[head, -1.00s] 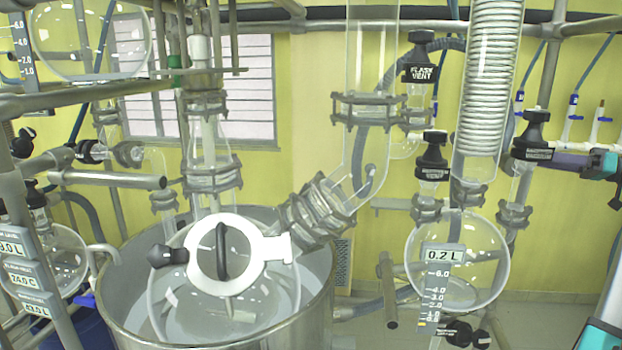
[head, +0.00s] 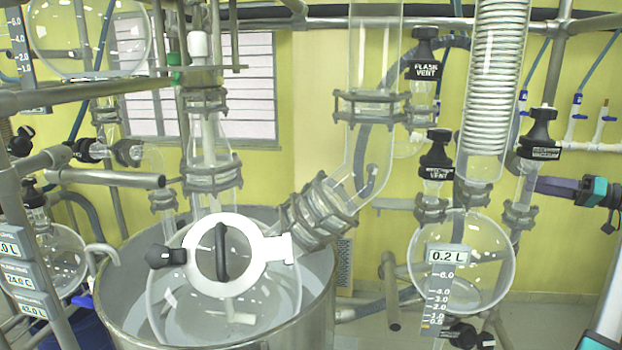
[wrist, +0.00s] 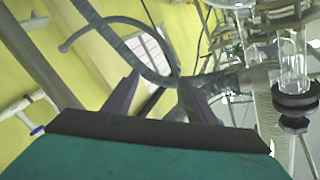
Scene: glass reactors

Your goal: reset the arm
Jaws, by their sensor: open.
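My gripper (head: 540,186) is at the right edge of the head view, with dark purple fingers and a teal body, pointing left. It appears just below a black-handled valve (head: 540,134) above the right side of the receiving flask; the depth between them is hard to judge. In the wrist view my gripper (wrist: 158,88) has its two fingers spread apart with nothing between them. A grey hose and piping show beyond the fingers. A black valve knob (wrist: 296,102) is to the right of the fingers, apart from them.
A round glass flask (head: 458,262) labelled 0.2 L hangs below a coil condenser (head: 496,75). The flask vent valve (head: 425,68) and another black-handled valve (head: 437,150) stand left of the condenser. A glass reactor in a metal bath (head: 110,300) is at left. Blue hoses hang on the yellow wall.

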